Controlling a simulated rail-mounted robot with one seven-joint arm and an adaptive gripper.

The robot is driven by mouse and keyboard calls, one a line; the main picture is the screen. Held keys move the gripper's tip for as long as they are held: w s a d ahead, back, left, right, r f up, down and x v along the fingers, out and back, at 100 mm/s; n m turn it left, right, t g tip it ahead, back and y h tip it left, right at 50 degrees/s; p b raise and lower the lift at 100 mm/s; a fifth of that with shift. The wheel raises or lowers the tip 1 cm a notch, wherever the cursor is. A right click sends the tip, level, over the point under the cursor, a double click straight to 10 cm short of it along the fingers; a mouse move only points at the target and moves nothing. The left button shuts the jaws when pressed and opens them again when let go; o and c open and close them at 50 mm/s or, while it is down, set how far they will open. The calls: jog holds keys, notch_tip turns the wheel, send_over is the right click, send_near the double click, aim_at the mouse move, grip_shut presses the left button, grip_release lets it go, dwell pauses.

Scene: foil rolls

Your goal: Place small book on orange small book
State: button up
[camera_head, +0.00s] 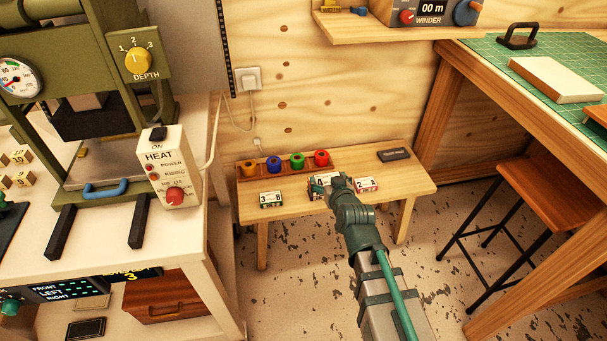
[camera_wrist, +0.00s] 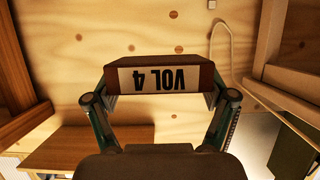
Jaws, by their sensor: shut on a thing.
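In the wrist view a small brown book (camera_wrist: 166,80) sits between the two fingers of my gripper (camera_wrist: 165,105). Its white label reads VOL 4 and appears upside down. My gripper is shut on it, with a finger at each side. In the head view my gripper (camera_head: 340,182) shows over the low wooden bench (camera_head: 405,180), and the held book cannot be clearly told apart there. On the right worktable lies a pale book (camera_head: 558,77) with an orange-brown edge. An orange item (camera_head: 598,113) is cut off at the right edge; I cannot tell which is the orange small book.
The bench carries a rack of coloured foil rolls (camera_head: 298,161), a dark flat item (camera_head: 394,154) and small labelled boxes, including 3 B (camera_head: 271,199) and 2 A (camera_head: 367,184). A shelf (camera_head: 395,27) overhangs the bench. A stool (camera_head: 530,196) stands right; the press (camera_head: 85,110) stands left.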

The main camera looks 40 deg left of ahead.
jog(key=shift+w+a, duration=0.15)
jog(key=shift+w, duration=0.1)
jog(key=shift+t, duration=0.3)
jog(key=x, duration=0.4)
jog(key=d+f+b+x, duration=0.1)
jog(key=x, duration=0.3)
jog(key=f+x, duration=0.1)
jog(key=x, duration=0.4)
jog(key=shift+w+d+f+b, duration=0.1)
jog(key=shift+w+f+b, duration=0.05)
jog(key=shift+f+b, duration=0.15)
jog(key=shift+w+a+f, duration=0.3)
jog(key=shift+a+f, duration=0.05)
jog(key=shift+f, duration=0.25)
jog(key=shift+w+a+f+b, duration=0.15)
jog(key=shift+w+a+f, duration=0.15)
jog(key=shift+f, duration=0.2)
jog(key=shift+w+a+f+b, duration=0.2)
jog(key=shift+a+f, duration=0.1)
jog(key=shift+f, duration=0.2)
jog(key=shift+s+d+f, duration=0.1)
jog(key=shift+d+f, duration=0.05)
jog(key=shift+f, duration=1.05)
